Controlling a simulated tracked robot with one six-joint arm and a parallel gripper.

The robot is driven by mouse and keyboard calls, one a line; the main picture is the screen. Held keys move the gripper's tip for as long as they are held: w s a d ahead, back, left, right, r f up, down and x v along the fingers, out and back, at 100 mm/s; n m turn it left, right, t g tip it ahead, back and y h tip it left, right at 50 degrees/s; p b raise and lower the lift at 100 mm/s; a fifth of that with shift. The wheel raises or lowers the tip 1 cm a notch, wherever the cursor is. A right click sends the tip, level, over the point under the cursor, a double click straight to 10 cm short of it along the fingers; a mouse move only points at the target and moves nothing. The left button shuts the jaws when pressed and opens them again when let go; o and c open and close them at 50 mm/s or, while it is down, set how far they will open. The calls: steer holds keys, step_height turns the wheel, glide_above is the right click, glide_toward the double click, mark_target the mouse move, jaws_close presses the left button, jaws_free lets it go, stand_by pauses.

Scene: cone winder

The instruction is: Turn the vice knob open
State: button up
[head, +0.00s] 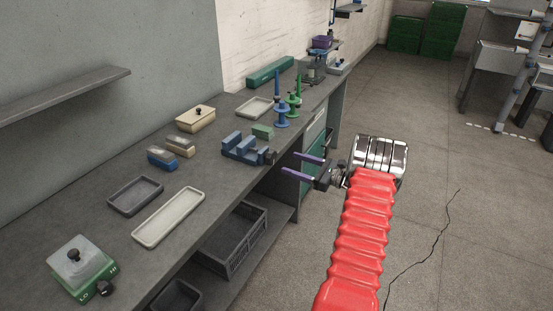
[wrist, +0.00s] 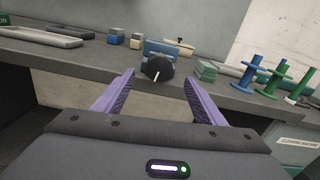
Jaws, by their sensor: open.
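A blue vice (head: 244,147) stands on the workbench near its front edge. Its dark round knob (head: 269,156) faces out over the bench edge. In the wrist view the knob (wrist: 157,68) is dark with a pale line on its face, and the blue vice body (wrist: 160,47) shows behind it. My gripper (head: 291,163) is open, with two purple fingers. It is off the bench front, apart from the knob. In the wrist view my gripper (wrist: 158,84) has its fingers to either side of the knob's line of sight, with nothing between them.
Green and blue spindles (head: 281,112) stand just behind the vice. Small blocks (head: 180,146) and trays (head: 168,218) lie to its left. A dark crate (head: 234,243) sits on the shelf below. The floor to the right is mostly clear.

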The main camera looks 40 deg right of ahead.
mark_target(274, 157)
steer(key=x, duration=0.8)
steer(key=shift+w+f, duration=0.1)
steer(key=shift+w, duration=0.05)
steer(key=c, duration=1.1)
